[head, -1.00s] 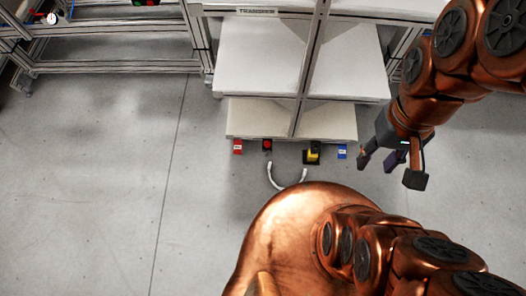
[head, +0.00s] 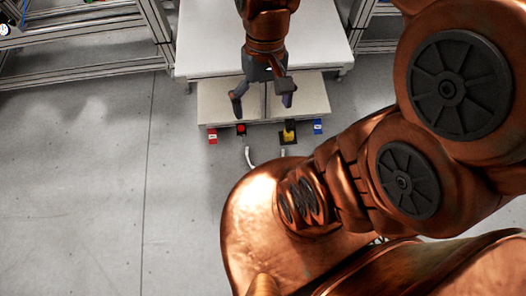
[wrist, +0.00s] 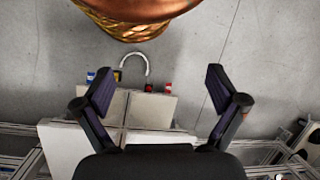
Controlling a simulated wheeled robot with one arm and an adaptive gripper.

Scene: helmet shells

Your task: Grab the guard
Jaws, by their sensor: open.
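A thin white U-shaped piece, likely the guard (head: 249,157), lies on the floor in front of the low pale step. In the head view only its two ends show; my copper body hides the rest. The wrist view shows its whole arc (wrist: 146,59), just beyond the step and near my body. My gripper (head: 262,101) is open and empty, above the pale step and farther from my body than the white piece. In the wrist view the two dark fingers of my gripper (wrist: 158,78) are spread wide, with the white piece beyond them, apart from both.
Red block (head: 212,136), dark block with red top (head: 241,129), yellow-and-black block (head: 289,133) and blue block (head: 318,126) line the front of the pale step (head: 309,98). A white table (head: 200,48) stands behind. Metal frames (head: 80,62) flank it. Floor at left is clear.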

